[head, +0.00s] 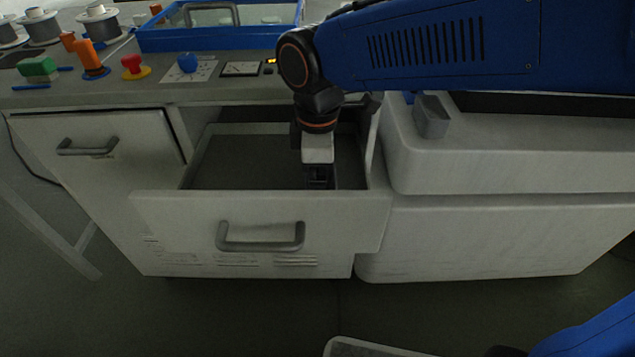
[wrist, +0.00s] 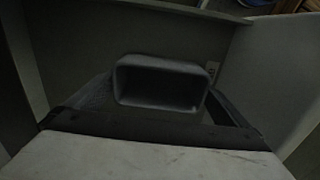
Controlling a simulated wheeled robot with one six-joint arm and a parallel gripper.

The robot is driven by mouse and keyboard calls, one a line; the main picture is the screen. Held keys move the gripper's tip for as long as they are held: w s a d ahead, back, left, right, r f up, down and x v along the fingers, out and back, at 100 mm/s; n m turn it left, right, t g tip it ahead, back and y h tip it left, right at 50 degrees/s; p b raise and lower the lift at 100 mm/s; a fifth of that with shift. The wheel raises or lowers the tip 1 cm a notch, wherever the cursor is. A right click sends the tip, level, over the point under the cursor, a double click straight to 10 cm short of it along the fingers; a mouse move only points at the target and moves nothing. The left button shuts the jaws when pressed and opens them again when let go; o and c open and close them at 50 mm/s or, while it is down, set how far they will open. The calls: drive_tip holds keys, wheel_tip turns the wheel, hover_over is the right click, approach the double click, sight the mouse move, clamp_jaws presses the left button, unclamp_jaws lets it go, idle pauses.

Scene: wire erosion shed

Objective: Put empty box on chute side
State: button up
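A small dark grey open box (wrist: 160,85) shows in the wrist view between the two fingers of my gripper (wrist: 160,100); its inside looks dark and empty. The fingers stand close on either side of it; whether they press on it is unclear. In the head view my gripper (head: 320,178) points down inside the open drawer (head: 185,208), near its right end. There the box is mostly hidden by the gripper. Another small grey box (head: 432,122) stands on the white housing (head: 500,160) right of the drawer. I cannot tell which part is the chute side.
The drawer's front and side walls surround my gripper. The worktop (head: 110,97) above carries a blue tray (head: 215,40), a red button (head: 133,65), a green block (head: 38,68), an orange-handled thing (head: 90,58) and several spools. The drawer's left part looks clear.

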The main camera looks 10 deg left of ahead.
drive_tip(key=shift+r, duration=0.1)
wheel_tip(320, 180, up, 12)
idle(0.6)
drive_tip(key=w+d+f+m+t+y, duration=0.15)
drive_tip(key=d+m, duration=0.25)
drive_tip(key=d, duration=0.7)
drive_tip(key=w+d+f+m+h, duration=0.15)
drive_tip(key=d+m, duration=0.35)
drive_tip(key=d, duration=0.5)
drive_tip(key=s+d+f+m+t, duration=0.1)
drive_tip(key=s+d+f+m, duration=0.2)
drive_tip(key=d, duration=0.6)
drive_tip(key=s+d+f+m+t, duration=0.2)
drive_tip(key=s+d+f+m, duration=0.2)
drive_tip(key=d+f+m, duration=0.3)
drive_tip(key=d+m, duration=0.1)
drive_tip(key=d, duration=0.1)
drive_tip(key=shift+s+d+f+m, duration=0.15)
drive_tip(key=shift+d+f+m, duration=0.05)
drive_tip(key=shift+d+m, duration=0.15)
drive_tip(key=shift+a, duration=0.15)
